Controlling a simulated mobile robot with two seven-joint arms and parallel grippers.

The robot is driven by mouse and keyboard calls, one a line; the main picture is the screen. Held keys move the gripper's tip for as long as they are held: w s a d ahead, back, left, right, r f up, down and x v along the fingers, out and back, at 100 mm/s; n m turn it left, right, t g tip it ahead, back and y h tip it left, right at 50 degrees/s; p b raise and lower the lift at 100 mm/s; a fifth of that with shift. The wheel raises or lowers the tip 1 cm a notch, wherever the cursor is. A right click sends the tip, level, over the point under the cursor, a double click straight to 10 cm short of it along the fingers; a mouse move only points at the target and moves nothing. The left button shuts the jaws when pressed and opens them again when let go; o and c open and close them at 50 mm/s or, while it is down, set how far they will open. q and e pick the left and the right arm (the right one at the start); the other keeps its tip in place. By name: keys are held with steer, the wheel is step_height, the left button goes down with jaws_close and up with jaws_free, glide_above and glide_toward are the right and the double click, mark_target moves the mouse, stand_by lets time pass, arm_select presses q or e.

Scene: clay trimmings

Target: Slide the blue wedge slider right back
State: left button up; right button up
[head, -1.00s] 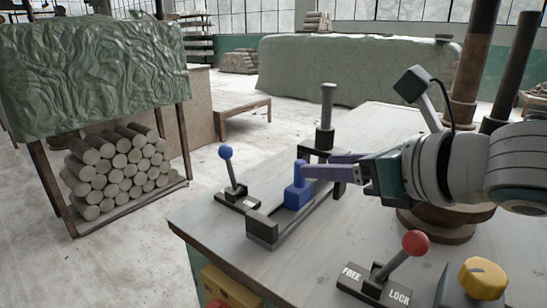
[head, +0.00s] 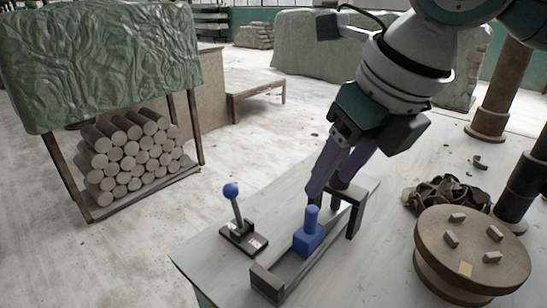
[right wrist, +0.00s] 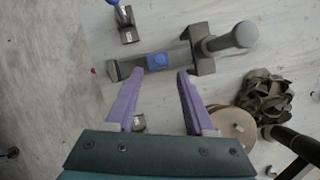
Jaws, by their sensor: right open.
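The blue wedge slider (head: 308,238), a block with an upright knob, sits on a dark rail (head: 290,272) between a front end block and a rear bracket (head: 354,213). It also shows in the right wrist view (right wrist: 158,62), near the middle of the rail. My right gripper (head: 325,190) has its purple fingers pointing down, above and just behind the slider, apart from it. In the right wrist view the fingers (right wrist: 160,72) are spread with nothing between them, on either side of the slider's line. My left gripper is not in view.
A blue-knobbed lever (head: 236,212) stands left of the rail. A round turntable (head: 440,288) with small clay pieces is at the right, with a heap of trimmings (head: 440,195) behind it. A post rises behind the bracket, partly hidden by the gripper. Bare tabletop lies between rail and turntable.

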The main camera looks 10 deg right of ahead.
mark_target(314, 209)
steer(key=b+x, duration=0.2)
steer(key=x, duration=0.7)
steer(key=shift+s+f, duration=0.15)
steer(key=shift+f, duration=0.05)
steer(key=shift+c, duration=0.4)
steer(key=c, duration=0.3)
jaws_close()
